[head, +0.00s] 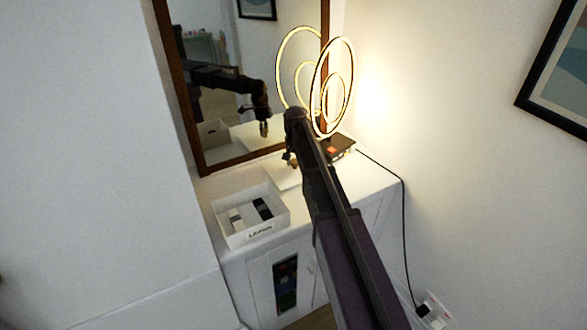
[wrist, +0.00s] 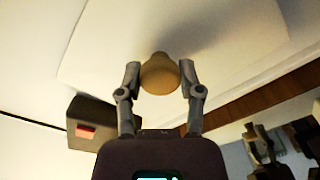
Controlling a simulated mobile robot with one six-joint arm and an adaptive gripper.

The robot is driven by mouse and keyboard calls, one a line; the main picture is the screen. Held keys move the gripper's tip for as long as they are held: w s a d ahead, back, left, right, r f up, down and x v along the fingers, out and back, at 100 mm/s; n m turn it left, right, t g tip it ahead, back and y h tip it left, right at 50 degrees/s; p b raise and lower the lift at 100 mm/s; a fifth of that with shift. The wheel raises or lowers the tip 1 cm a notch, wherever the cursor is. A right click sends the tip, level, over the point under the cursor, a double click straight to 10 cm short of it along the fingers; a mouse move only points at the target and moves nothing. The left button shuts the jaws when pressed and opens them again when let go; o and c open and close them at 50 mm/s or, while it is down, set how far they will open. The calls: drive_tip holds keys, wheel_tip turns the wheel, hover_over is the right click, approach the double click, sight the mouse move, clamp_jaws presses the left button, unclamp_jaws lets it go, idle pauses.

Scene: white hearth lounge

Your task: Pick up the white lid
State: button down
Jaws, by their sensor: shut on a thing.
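The white lid (head: 283,178) is a flat pale panel at the cabinet top, just left of my arm in the head view. In the wrist view the lid (wrist: 105,45) fills much of the upper picture. Its rounded tan knob (wrist: 160,75) sits between my two fingers. My gripper (wrist: 160,82) is shut on this knob, one finger on each side. In the head view my gripper (head: 291,161) is small and partly hidden by my arm, which also covers the lid's right part. I cannot tell whether the lid touches the cabinet top.
An open white box (head: 236,236) with dark and light items stands left on the white cabinet (head: 258,274). A dark box with a red label (head: 341,149) and a lit ring lamp (head: 349,75) stand behind right. A framed mirror (head: 225,60) leans behind. A black cable (head: 403,225) hangs right.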

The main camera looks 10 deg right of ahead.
sight(295, 162)
drive_tip(key=shift+r, duration=0.1)
drive_tip(key=shift+s+r+p, duration=0.2)
drive_tip(key=shift+r+p, duration=0.15)
drive_tip(key=shift+p, duration=0.1)
wheel_tip(295, 162, up, 7)
drive_tip(key=p, duration=0.6)
drive_tip(key=shift+f+p, duration=0.1)
drive_tip(key=shift+p, duration=0.3)
drive_tip(key=s+d, duration=0.3)
drive_tip(key=s, duration=0.6)
drive_tip(key=s+d, duration=0.3)
drive_tip(key=s, duration=0.6)
drive_tip(key=shift+s+f+b, duration=0.35)
drive_tip(key=shift+d, duration=0.25)
